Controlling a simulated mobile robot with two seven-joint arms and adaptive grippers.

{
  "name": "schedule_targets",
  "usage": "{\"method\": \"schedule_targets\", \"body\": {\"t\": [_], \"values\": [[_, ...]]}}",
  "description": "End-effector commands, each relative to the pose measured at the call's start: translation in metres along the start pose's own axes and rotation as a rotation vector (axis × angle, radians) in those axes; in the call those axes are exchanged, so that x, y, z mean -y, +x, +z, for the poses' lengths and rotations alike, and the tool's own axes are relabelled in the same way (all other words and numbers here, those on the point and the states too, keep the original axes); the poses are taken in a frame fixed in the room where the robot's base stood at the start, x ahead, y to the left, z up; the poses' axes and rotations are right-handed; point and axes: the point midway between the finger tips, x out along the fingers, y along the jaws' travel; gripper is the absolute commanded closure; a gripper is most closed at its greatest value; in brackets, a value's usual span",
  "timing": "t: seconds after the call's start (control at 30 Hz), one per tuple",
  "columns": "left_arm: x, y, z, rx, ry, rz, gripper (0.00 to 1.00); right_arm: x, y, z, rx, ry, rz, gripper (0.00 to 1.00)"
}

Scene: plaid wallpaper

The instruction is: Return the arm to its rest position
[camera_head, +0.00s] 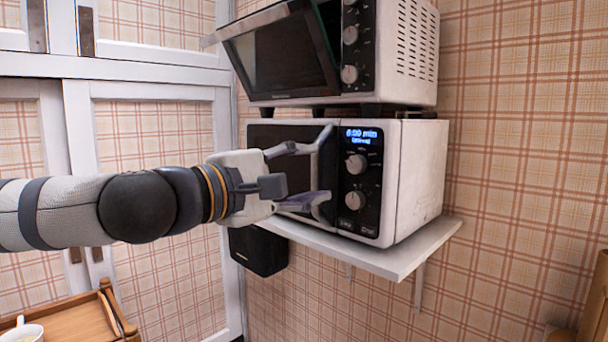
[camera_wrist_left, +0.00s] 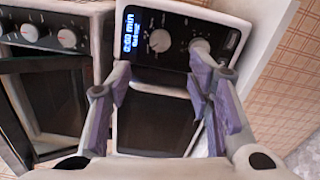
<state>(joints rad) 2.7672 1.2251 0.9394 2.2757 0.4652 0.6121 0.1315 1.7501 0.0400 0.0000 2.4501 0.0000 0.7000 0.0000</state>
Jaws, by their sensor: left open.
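My left gripper (camera_head: 322,168) is open and empty in front of the lower microwave (camera_head: 418,175), its fingers pointing right toward the door and control panel. In the left wrist view the gripper (camera_wrist_left: 160,100) has its two purple-padded fingers spread, with the microwave's dark door (camera_wrist_left: 155,122) between and beyond them. From these views I cannot tell whether a finger touches the microwave. Its display is lit blue and its door looks shut. My left arm (camera_head: 70,210) stretches in from the left edge. My right gripper is not in view.
A toaster oven (camera_head: 405,50) sits on top of the microwave, its door partly open. Both stand on a white wall shelf (camera_head: 400,257). A black box (camera_head: 258,251) is below it. A wooden tray (camera_head: 75,318) and white cup (camera_head: 22,331) are at lower left. White cabinet doors stand behind.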

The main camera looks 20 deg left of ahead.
Motion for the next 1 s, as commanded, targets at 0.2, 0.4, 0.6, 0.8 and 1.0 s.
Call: {"method": "schedule_targets", "body": {"t": [0.2,0.4,0.6,0.8,1.0], "values": [[0.001,-0.006,0.000,0.001,0.001,-0.001,0.53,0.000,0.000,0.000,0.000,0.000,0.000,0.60],[0.001,-0.006,0.000,0.001,0.001,-0.001,0.53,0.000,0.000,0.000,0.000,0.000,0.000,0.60],[0.040,0.005,0.005,0.006,0.042,-0.089,0.53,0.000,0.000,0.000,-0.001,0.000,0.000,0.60],[0.226,0.005,0.022,0.071,0.247,-0.493,0.53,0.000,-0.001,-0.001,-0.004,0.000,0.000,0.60],[0.406,-0.082,0.032,0.235,0.472,-0.917,0.53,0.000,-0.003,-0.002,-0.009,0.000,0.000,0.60]]}}
